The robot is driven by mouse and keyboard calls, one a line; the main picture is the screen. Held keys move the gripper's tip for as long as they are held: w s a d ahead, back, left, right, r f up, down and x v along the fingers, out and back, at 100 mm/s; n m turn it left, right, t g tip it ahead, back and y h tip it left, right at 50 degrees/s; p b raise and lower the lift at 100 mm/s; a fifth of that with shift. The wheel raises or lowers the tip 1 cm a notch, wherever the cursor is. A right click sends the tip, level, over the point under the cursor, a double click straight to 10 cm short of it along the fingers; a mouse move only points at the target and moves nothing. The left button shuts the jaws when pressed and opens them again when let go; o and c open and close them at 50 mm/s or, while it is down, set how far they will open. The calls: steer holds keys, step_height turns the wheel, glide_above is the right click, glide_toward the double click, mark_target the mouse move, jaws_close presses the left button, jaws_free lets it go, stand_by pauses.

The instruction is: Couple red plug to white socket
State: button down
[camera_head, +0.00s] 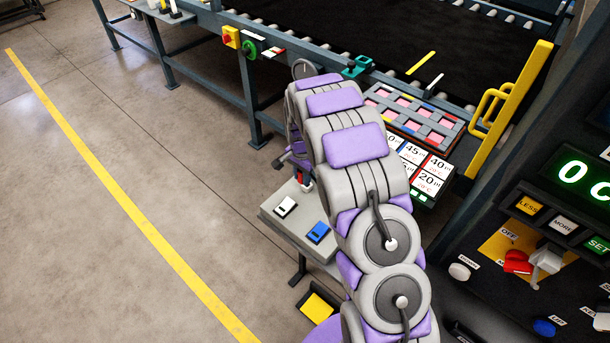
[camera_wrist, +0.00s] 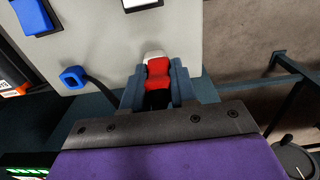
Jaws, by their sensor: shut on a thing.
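In the wrist view my gripper (camera_wrist: 159,88) is shut on the red plug (camera_wrist: 158,68), with one finger on each side. A white part shows at the plug's far end; I cannot tell whether it belongs to the plug. In the head view, a small part of the red plug (camera_head: 303,182) shows beside my arm, above the grey bench; my gripper is mostly hidden there. The white socket (camera_head: 286,206) sits on the bench top, below and left of the plug, visibly apart from it. It is partly cut off at the top edge of the wrist view (camera_wrist: 141,3).
A blue socket (camera_head: 318,232) sits beside the white one on the bench (camera_head: 268,214). In the wrist view, a blue piece (camera_wrist: 75,76) with a dark cable is near the bench edge. A control panel (camera_head: 560,230) is at right. A roller conveyor (camera_head: 390,40) runs behind; floor at left is free.

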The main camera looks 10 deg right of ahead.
steer(key=shift+a, duration=0.5)
steer(key=shift+s+d, duration=0.1)
steer(key=shift+d, duration=0.9)
steer(key=shift+a, duration=1.3)
steer(key=shift+d, duration=2.25)
steer(key=shift+a, duration=0.15)
steer(key=shift+a+p, duration=0.3)
steer(key=shift+a, duration=0.15)
steer(key=shift+a, duration=0.1)
